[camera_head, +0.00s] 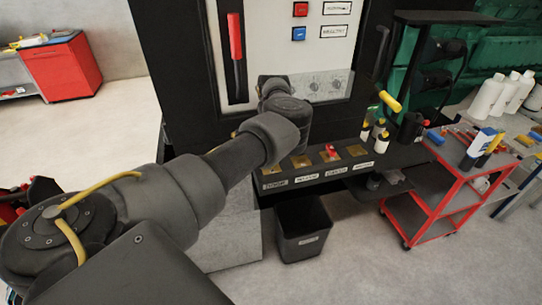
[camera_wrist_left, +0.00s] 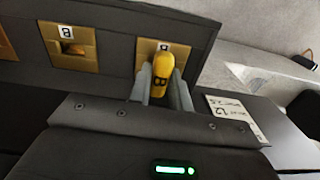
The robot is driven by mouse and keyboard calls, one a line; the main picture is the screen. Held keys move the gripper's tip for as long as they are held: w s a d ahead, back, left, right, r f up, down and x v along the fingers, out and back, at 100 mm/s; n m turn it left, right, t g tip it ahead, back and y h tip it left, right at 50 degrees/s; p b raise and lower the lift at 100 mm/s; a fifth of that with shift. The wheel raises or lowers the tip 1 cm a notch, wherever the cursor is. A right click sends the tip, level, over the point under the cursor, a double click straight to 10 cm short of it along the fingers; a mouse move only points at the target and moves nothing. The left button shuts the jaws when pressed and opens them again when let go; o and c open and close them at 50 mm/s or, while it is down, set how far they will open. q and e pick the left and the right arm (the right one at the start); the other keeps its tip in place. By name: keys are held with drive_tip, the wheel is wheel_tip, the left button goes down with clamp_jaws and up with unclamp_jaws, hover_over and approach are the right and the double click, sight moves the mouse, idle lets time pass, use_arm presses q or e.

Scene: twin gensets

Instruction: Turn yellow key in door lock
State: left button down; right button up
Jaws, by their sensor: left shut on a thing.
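The yellow key (camera_wrist_left: 161,72) stands at a brass lock plate (camera_wrist_left: 146,49) on a dark panel in the left wrist view, its head toward the camera with a dark mark on it. My left gripper (camera_wrist_left: 160,92) has its two grey fingers on either side of the key and is shut on it. The key's shaft and the keyhole are hidden, so I cannot tell how deep the key is. In the head view my left arm covers the gripper and the key. My right gripper is not in view.
A neighbouring brass plate (camera_wrist_left: 72,42) carries a white letter tag. In the head view a labelled shelf with brass plates (camera_head: 300,161) sits below the cabinet, with a black bin (camera_head: 302,232) under it. A red cart (camera_head: 436,190) stands at right.

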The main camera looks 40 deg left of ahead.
use_arm(q)
drive_tip(key=c, duration=1.2)
unclamp_jaws()
drive_tip(key=shift+r, duration=0.1)
wheel_tip(320, 180, up, 2)
drive_tip(key=p, duration=0.3)
drive_tip(key=shift+r, duration=0.25)
wheel_tip(320, 180, up, 2)
drive_tip(key=shift+r, duration=1.45)
